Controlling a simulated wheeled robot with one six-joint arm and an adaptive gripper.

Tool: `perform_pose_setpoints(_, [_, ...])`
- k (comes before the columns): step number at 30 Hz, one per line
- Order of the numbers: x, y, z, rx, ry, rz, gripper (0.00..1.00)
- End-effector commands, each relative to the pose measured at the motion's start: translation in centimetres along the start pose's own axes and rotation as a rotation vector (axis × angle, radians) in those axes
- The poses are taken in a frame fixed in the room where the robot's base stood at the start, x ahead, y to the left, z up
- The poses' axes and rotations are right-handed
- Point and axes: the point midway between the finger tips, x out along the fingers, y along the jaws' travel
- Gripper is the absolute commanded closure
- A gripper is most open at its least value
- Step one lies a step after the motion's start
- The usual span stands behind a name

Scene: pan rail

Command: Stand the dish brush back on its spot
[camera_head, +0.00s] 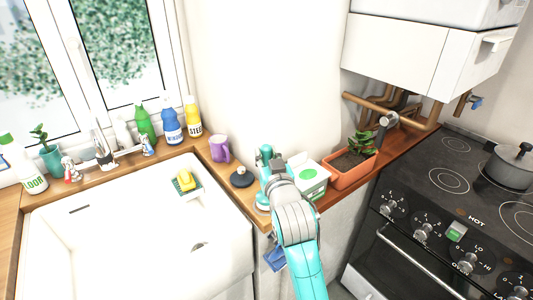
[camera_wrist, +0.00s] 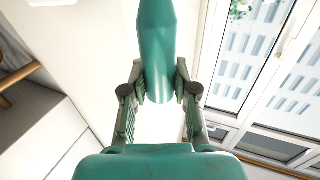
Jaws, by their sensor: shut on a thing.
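In the wrist view my gripper (camera_wrist: 158,76) has its two fingers on either side of a smooth teal, tapering piece, which I take to be the handle of the dish brush (camera_wrist: 157,42). The handle's rounded end lies between the fingers; the rest runs out of the top of the picture, so the brush head does not show. In the head view my arm and wrist stand over the wooden counter (camera_head: 333,196), between the sink and the planter. They cover much of the gripper, and I cannot clearly tell the brush from my teal parts there. The brush's spot is not identifiable.
A dark round item with a knob (camera_head: 241,178) and a purple mug (camera_head: 219,148) stand left of my wrist. A white-and-green box (camera_head: 312,180) and a terracotta planter (camera_head: 350,172) stand close on the right. The sink (camera_head: 130,235) is left, the stove (camera_head: 450,200) right.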

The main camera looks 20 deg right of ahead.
Motion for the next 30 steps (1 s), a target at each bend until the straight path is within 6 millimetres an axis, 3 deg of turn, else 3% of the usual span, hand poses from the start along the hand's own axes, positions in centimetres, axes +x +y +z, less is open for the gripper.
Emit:
perform_pose_setpoints(27, [0.0, 0.0, 1.2, 0.0, 0.0, 0.0, 1.0])
perform_pose_setpoints(28, [0.0, 0.0, 1.2, 0.0, 0.0, 0.0, 0.64])
perform_pose_setpoints(30, [0.0, 0.0, 1.2, 0.0, 0.0, 0.0, 0.47])
